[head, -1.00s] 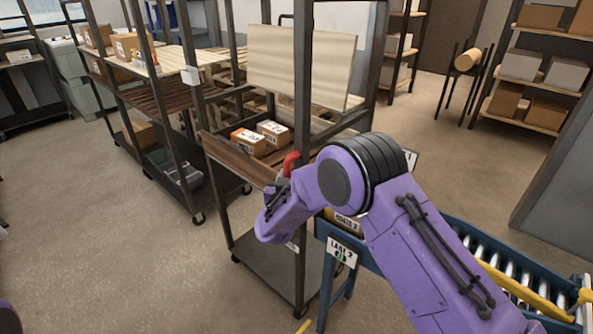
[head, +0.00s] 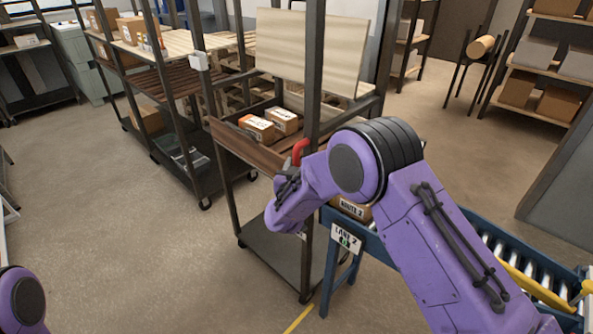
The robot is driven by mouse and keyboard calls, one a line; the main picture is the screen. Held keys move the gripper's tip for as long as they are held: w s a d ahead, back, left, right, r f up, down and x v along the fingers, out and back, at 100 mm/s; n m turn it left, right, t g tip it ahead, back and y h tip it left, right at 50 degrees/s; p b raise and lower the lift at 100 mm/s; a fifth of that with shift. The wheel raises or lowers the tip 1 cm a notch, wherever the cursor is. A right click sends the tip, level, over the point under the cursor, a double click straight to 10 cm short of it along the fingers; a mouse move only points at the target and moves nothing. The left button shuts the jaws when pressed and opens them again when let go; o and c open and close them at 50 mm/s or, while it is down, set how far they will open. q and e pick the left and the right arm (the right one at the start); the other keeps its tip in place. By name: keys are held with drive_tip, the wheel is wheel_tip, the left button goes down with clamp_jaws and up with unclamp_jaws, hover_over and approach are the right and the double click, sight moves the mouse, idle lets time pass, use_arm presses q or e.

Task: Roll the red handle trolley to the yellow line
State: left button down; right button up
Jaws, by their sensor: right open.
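The red handle (head: 300,150) shows on the near post of a dark-framed trolley (head: 290,248), whose wooden upper tray holds two small boxes (head: 270,124). My right gripper (head: 289,181) is open at the trolley's near side, just below the red handle. My arm hides part of it, and I cannot tell whether the fingers are around the handle or beside it. A short piece of the yellow line (head: 300,318) shows on the floor at the bottom, near the trolley's front wheel. My left gripper is out of view; only part of my left arm shows at lower left.
A blue roller conveyor (head: 358,242) with a "LANE 2" sign stands close to the trolley's right. Another dark rack trolley (head: 175,130) stands behind to the left. Shelves with boxes (head: 540,75) stand at back right.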

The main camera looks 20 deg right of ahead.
drive_tip(key=b+v, duration=0.2)
drive_tip(key=v, duration=0.8)
drive_tip(key=shift+s, duration=0.15)
drive_tip(key=shift+a, duration=0.1)
drive_tip(key=s+d+f+g+y+b, duration=0.1)
drive_tip(key=s+d+f+g+y, duration=0.15)
drive_tip(key=s+f, duration=0.6)
drive_tip(key=s+d+f+g+y, duration=0.25)
drive_tip(key=s+f+y, duration=0.2)
drive_tip(key=f, duration=0.75)
drive_tip(key=s+d+f+g, duration=0.2)
drive_tip(key=s+f, duration=0.4)
drive_tip(key=s, duration=0.6)
drive_tip(key=s+d+f+g, duration=0.2)
drive_tip(key=s+f+g, duration=0.3)
drive_tip(key=s, duration=0.7)
drive_tip(key=shift+f+h+b, duration=0.3)
drive_tip(key=shift+f+h, duration=0.1)
drive_tip(key=shift+f, duration=0.05)
